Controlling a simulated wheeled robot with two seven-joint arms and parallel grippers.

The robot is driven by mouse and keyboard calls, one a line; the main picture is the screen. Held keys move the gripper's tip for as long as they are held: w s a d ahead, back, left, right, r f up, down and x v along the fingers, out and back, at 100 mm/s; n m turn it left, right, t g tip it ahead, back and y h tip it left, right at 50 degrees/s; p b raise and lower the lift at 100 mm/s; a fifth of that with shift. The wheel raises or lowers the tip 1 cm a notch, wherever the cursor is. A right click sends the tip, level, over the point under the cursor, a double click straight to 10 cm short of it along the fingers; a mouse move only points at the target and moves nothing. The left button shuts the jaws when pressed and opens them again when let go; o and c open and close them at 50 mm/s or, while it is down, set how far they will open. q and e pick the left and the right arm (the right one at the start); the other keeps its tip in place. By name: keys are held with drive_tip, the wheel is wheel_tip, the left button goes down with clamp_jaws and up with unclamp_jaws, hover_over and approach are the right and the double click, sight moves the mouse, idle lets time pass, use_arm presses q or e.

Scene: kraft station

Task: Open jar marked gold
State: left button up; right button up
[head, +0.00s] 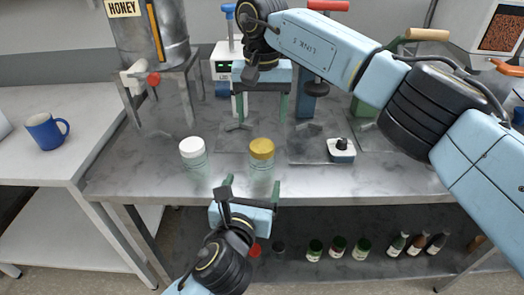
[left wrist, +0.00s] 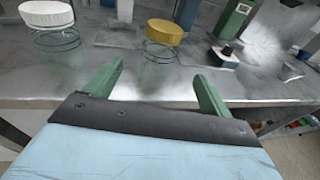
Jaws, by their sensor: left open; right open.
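The jar with the gold lid (head: 262,150) stands upright on the metal table, its clear glass body below the lid. It also shows in the left wrist view (left wrist: 165,32), ahead of and between my left fingers. My left gripper (head: 250,190) is open and empty, low at the table's front edge, short of the gold-lidded jar and apart from it. My right gripper (head: 262,115) is open above and behind the gold-lidded jar, its fingers pointing down. A second clear jar with a white lid (head: 192,148) stands to the left of it.
A large honey tank (head: 150,35) stands at the back left. A blue mug (head: 45,131) is on the left side table. Several bottles (head: 398,243) stand on the lower shelf.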

sight(263, 154)
drive_tip(key=shift+w, duration=0.1)
use_arm(q)
drive_tip(key=x, duration=1.3)
drive_tip(key=shift+d, duration=0.1)
use_arm(e)
drive_tip(key=shift+s, duration=0.25)
use_arm(q)
drive_tip(key=shift+c, duration=0.2)
